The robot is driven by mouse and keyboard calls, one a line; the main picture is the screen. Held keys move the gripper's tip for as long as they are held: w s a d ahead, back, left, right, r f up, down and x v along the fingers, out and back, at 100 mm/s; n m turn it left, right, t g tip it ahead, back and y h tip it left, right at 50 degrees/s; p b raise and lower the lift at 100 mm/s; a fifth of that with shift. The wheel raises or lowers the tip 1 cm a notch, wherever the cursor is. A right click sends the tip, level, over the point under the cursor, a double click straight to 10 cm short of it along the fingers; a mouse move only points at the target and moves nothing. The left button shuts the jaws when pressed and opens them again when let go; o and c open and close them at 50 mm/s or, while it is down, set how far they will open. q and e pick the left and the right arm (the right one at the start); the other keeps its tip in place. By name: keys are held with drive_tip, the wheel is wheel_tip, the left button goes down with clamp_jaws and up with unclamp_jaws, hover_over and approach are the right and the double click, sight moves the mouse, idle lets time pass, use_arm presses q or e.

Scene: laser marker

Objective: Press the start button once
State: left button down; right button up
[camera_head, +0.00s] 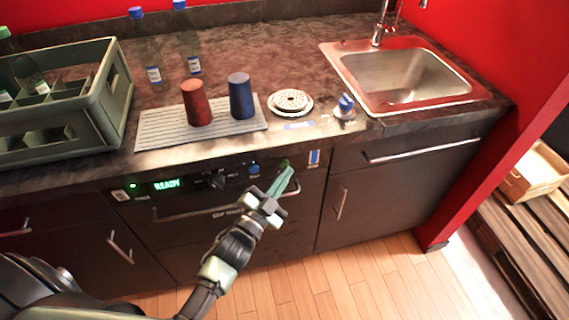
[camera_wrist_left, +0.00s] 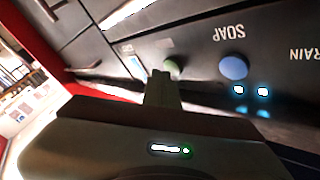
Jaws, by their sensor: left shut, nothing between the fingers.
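The dark control panel below the counter has a lit green READY display (camera_head: 167,184), a blue round button (camera_head: 253,168) and a green round button (camera_head: 284,162). The green button looks like the start button, but I cannot read its label. My left gripper (camera_head: 290,171) is shut and empty, its tips just in front of the green button. In the left wrist view the green button (camera_wrist_left: 173,68) is partly hidden behind the left fingertips (camera_wrist_left: 162,76); I cannot tell whether they touch. The blue button (camera_wrist_left: 233,67) there sits beside a SOAP label. My right gripper is not in view.
A handle bar (camera_head: 170,216) runs across the front below the panel. Above, the counter carries a drying mat (camera_head: 155,128) with a red cup (camera_head: 196,103) and blue cup (camera_head: 241,96), a green crate (camera_head: 118,95) and a sink (camera_head: 410,75).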

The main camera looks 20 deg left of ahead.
use_arm(q)
drive_tip(key=shift+w+a, duration=0.2)
drive_tip(key=shift+w, duration=0.1)
idle(0.9)
drive_tip(key=shift+s, duration=0.1)
drive_tip(key=shift+s+d, duration=0.45)
drive_tip(key=shift+s, duration=0.1)
drive_tip(key=s+d, duration=0.1)
drive_tip(key=s+d+p, duration=0.1)
drive_tip(key=s, duration=0.2)
drive_tip(key=shift+s+d, duration=0.1)
drive_tip(key=shift+d, duration=0.3)
idle(0.7)
